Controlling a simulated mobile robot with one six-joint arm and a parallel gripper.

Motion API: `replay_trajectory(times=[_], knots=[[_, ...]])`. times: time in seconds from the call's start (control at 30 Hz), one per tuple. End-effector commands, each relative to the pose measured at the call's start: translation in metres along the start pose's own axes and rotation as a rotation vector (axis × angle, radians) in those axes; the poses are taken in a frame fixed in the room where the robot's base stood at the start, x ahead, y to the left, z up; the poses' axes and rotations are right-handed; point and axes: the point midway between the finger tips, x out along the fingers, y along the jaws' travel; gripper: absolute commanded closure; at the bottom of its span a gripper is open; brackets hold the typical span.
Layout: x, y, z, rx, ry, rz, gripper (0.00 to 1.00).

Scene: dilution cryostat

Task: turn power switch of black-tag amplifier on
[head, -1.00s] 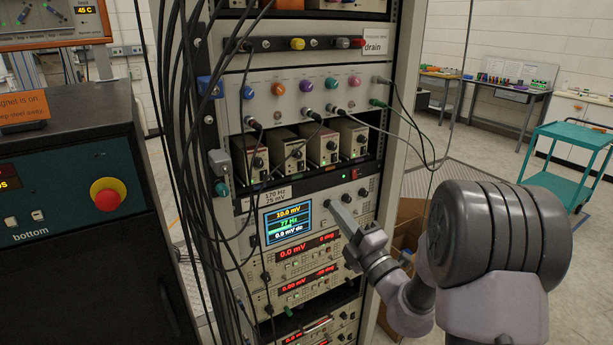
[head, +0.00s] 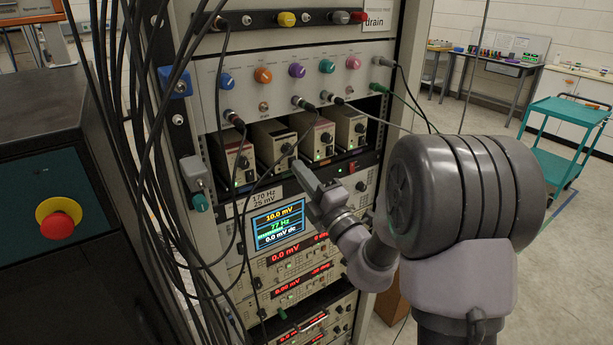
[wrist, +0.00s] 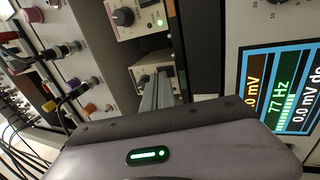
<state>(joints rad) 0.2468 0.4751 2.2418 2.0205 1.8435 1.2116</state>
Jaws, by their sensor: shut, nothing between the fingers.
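Several small amplifier boxes stand side by side in an open rack shelf. The second from the left (head: 268,141) has my gripper (head: 298,168) at its lower right in the head view, pointing up toward the shelf. In the wrist view, which is turned sideways, the gripper (wrist: 160,88) is shut and empty, its fingers overlapping the face of an amplifier (wrist: 146,66). The fingers hide part of that face, and I cannot tell whether they touch it. The black tag is not clearly readable.
Below the shelf is an instrument with a lit screen (head: 279,226), close to my gripper. Thin cables (head: 244,200) hang across the left amplifiers and screen. A panel with coloured knobs (head: 297,71) is above. A teal cart (head: 565,125) stands right, beyond open floor.

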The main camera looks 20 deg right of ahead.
Motion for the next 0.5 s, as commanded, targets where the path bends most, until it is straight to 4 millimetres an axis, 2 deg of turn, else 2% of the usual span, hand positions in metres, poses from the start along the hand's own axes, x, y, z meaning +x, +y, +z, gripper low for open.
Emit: replay_trajectory(times=[0.5], knots=[[0.0031,0.0049,-0.0023,0.0,-0.003,-0.007,1.0]])
